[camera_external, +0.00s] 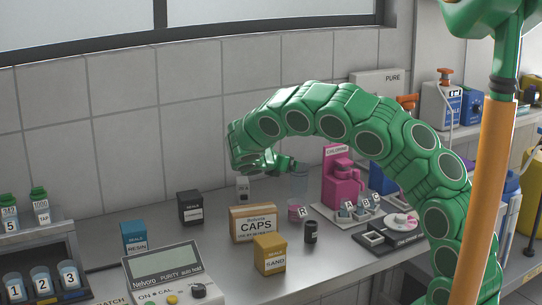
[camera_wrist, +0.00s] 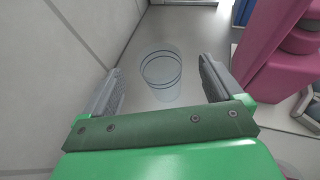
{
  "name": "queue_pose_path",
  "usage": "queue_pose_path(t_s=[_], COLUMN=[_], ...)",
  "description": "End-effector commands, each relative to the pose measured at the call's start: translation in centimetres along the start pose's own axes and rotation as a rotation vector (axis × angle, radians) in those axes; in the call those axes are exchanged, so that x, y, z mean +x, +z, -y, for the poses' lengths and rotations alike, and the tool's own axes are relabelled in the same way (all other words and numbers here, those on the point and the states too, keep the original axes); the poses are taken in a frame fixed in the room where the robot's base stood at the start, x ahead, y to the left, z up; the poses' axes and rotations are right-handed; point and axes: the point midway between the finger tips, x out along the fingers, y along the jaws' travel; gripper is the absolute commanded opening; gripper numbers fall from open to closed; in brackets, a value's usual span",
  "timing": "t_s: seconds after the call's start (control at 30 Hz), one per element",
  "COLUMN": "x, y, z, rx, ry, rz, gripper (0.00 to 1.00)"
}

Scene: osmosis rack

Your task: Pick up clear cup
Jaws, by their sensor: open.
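The clear cup (camera_wrist: 161,78) stands upright on the grey counter in the wrist view, with dark rings around it. It lies ahead of my gripper (camera_wrist: 160,66), between the lines of its two fingers, with space on both sides. In the external view my green gripper (camera_external: 284,164) hangs above the counter near the wall, and a faint clear cup (camera_external: 301,180) shows just right of its fingers. My gripper is open and empty. How far the fingers are from the cup is hard to tell.
A pink machine (camera_external: 343,180) stands close right of the cup; it also fills the right of the wrist view (camera_wrist: 270,48). The tiled wall (camera_external: 120,140) is close on the left. A CAPS box (camera_external: 254,224) and a yellow box (camera_external: 270,255) stand in front.

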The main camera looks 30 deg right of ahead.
Motion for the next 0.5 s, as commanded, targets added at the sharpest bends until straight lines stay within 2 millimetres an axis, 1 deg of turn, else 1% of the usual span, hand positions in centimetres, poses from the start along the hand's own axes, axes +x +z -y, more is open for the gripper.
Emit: queue_pose_path(t_s=[0.2, 0.37, 0.5], x=[2.2, 3.0, 4.7], y=[0.0, -0.1, -0.4], z=[0.1, 0.0, -0.1], rx=[0.001, 0.0, 0.001], ry=[-0.003, -0.002, -0.005], rz=[-0.002, -0.001, -0.002], gripper=[0.93, 0.93, 0.93])
